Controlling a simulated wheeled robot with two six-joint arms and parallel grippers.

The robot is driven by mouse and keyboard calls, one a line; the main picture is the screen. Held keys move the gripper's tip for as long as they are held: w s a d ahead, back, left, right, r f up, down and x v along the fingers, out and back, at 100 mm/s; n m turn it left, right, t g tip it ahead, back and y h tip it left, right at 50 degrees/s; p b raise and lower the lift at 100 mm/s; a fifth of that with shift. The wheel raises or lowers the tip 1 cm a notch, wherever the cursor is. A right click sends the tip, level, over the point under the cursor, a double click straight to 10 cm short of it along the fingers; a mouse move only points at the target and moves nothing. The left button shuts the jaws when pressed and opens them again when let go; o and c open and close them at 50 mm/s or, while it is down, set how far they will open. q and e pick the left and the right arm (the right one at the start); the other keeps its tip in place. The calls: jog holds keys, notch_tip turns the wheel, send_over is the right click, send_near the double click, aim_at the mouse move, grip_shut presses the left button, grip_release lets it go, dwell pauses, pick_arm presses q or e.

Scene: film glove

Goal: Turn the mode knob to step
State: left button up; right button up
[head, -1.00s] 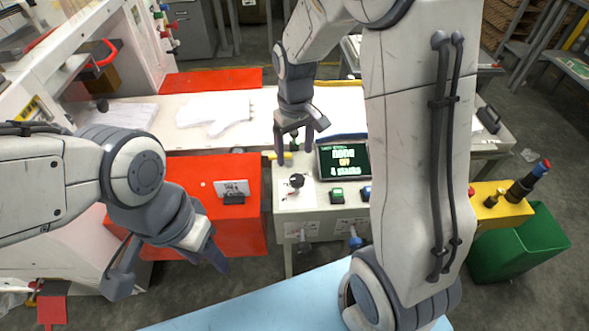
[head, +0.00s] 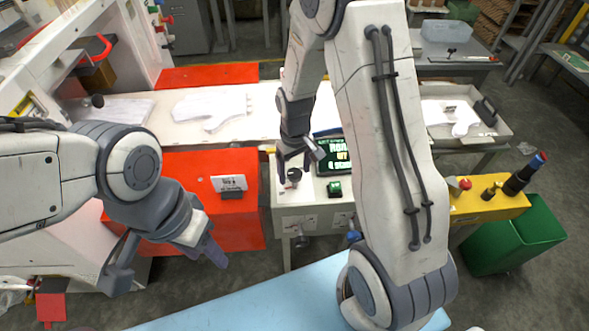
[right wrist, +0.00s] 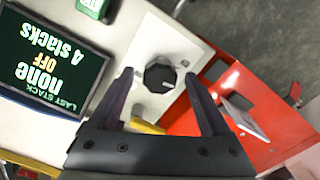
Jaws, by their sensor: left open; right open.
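The mode knob (head: 294,174) is a dark round knob on a pale plate on the white control box (head: 300,195). In the right wrist view the knob (right wrist: 160,75) lies between the two finger ends, with a gap on each side. My right gripper (head: 294,168) is open over the knob and partly hides it in the head view. The dark screen (right wrist: 50,60) beside it reads "LAST STACK none OFF 4 stacks"; my right arm covers part of this screen (head: 335,155) in the head view. My left gripper (head: 168,272) is open and empty at the lower left.
A green button (head: 334,188) sits near the knob on the box. A red panel (head: 190,220) with a small sign stands to the left. White glove shapes (head: 212,110) lie on the table behind. A green bin (head: 510,240) stands at the right.

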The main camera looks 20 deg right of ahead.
jog(key=shift+c, duration=0.4)
grip_shut()
jog(key=shift+r+m, duration=0.1)
jog(key=shift+m, duration=0.2)
jog(key=m+p, duration=0.1)
jog(key=m, duration=0.3)
jog(key=shift+m+p, duration=0.3)
jog(key=shift+p, duration=0.05)
jog(key=m, duration=0.3)
jog(key=shift+m+p, duration=0.3)
jog(key=shift+p, duration=0.05)
jog(key=shift+w+m+p, duration=0.1)
jog(key=shift+m+p, duration=0.2)
jog(key=shift+m, duration=1.2)
